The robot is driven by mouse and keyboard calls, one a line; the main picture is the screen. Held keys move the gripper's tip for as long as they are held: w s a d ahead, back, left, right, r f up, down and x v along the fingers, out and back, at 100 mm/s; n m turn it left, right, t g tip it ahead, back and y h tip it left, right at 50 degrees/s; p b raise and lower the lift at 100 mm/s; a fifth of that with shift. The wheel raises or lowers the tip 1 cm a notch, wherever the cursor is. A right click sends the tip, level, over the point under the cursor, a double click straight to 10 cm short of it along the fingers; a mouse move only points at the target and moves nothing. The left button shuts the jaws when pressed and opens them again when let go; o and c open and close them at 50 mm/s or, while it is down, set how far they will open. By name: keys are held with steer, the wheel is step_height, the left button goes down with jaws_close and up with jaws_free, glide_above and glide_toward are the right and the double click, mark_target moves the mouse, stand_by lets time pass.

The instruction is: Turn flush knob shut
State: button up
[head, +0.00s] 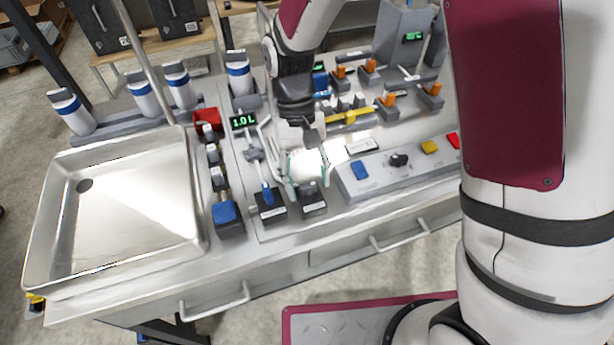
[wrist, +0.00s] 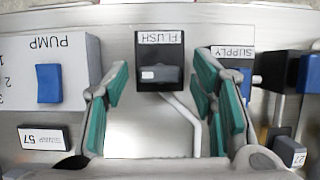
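The FLUSH box (wrist: 160,45) is dark with a white label, upside down in the wrist view. Its dark knob (wrist: 160,74) carries a light grey tab. My gripper (wrist: 163,80) is open, with its green-padded fingers spread left and right of the box and nothing between them. In the head view, my gripper (head: 307,168) is just above and behind the FLUSH box (head: 313,204) at the counter's front edge. It partly hides the box. Contact with the knob cannot be told.
The SUPPLY valve (head: 268,208), with a blue handle, stands close on the left. The PUMP panel (head: 385,178), with a blue switch, a black knob and coloured buttons, is on the right. A 1.0 L display (head: 243,121) and a steel sink (head: 140,215) lie further left.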

steer(key=v, duration=1.2)
steer(key=shift+w, duration=0.1)
steer(key=s+d+r+m+t+y, duration=0.1)
steer(key=s+d+r+t, duration=0.35)
steer(key=d+r, duration=0.5)
steer(key=s+d+r+m+t, duration=0.2)
steer(key=s+d+t, duration=0.3)
steer(key=s+d, duration=0.3)
steer(key=shift+s+r, duration=0.5)
steer(key=shift+s, duration=1.15)
